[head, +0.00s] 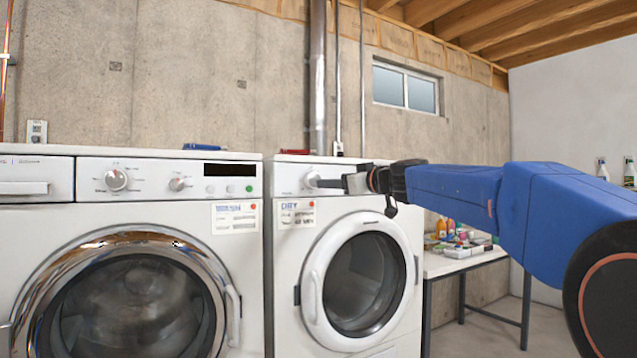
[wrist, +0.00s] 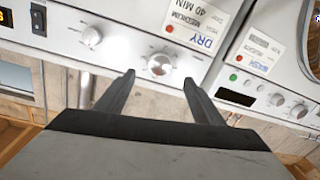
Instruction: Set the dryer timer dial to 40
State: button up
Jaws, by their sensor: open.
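The white dryer (head: 345,232) stands on the right, with a DRY card (head: 297,213) on its front. Its larger silver dial (wrist: 159,65) sits on the control panel; it also shows in the head view (head: 312,179). The printed marks are too small to read, so its setting cannot be told. My gripper (wrist: 159,77) is open and empty, facing the panel. In the wrist view the dial lies between the fingertips, with a gap on both sides. A smaller knob (wrist: 91,36) is to its left there; my gripper hides it in the head view.
The dryer's card (wrist: 197,22) reads MEDIUM, 40 MIN. The washer (head: 130,245) stands close beside the dryer, with its own knobs (head: 116,180) and a WASH card (head: 235,217). A table (head: 460,263) with bottles is right of the dryer. A red item (head: 293,152) lies on the dryer.

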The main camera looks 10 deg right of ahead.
aim_at(313, 180)
jog(key=x, duration=0.9)
jog(key=shift+w, duration=0.25)
jog(key=shift+a, duration=0.1)
jog(key=c, duration=1)
jog(key=shift+c, duration=0.2)
